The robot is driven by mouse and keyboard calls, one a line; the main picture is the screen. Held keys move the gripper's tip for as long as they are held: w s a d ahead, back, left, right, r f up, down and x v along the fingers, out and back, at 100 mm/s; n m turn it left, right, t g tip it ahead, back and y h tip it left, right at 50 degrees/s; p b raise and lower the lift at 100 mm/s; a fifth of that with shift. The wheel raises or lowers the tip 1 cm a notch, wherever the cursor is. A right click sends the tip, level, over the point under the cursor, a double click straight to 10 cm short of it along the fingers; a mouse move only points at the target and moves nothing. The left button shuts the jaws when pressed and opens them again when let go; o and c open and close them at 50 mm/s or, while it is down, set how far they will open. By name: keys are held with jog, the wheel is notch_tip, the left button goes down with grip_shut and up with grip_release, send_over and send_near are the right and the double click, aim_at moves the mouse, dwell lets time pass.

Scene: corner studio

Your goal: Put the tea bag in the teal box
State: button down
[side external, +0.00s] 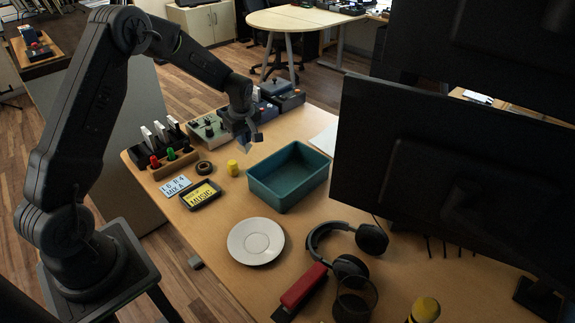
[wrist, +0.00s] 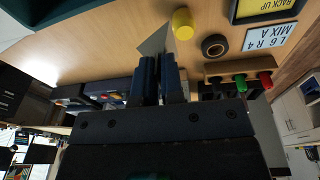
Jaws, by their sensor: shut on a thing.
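My gripper (side external: 243,139) is above the back part of the desk, to the left of the teal box. It is shut on the tea bag (side external: 244,148), a small pale grey piece hanging below the fingertips. In the wrist view my gripper's two dark fingers (wrist: 157,60) are close together, with the grey tea bag (wrist: 154,42) sticking out past them. The teal box (side external: 306,193) is open at the top, stands on the desk and looks empty. Its inner floor shows in the side view.
A yellow cylinder (side external: 232,168) and a black tape roll (side external: 204,168) stand near the gripper. A white plate (side external: 256,241) and headphones (side external: 372,239) lie in front of the box. A large monitor (side external: 440,180) stands to its right. Electronic boxes (side external: 281,93) line the back.

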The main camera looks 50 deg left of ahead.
jog(key=w+d+f, duration=0.2)
jog(key=d, duration=0.1)
jog(key=w+d+f, duration=0.2)
jog(key=d, duration=0.2)
jog(key=w+d+f, duration=0.2)
jog(key=d+f, duration=0.1)
jog(key=d, duration=0.1)
jog(key=shift+w+d, duration=0.25)
jog(key=shift+w, duration=0.1)
jog(key=shift+f, duration=2)
jog(key=c, duration=1.2)
grip_release()
jog(key=shift+c, duration=0.2)
jog(key=shift+r, duration=0.1)
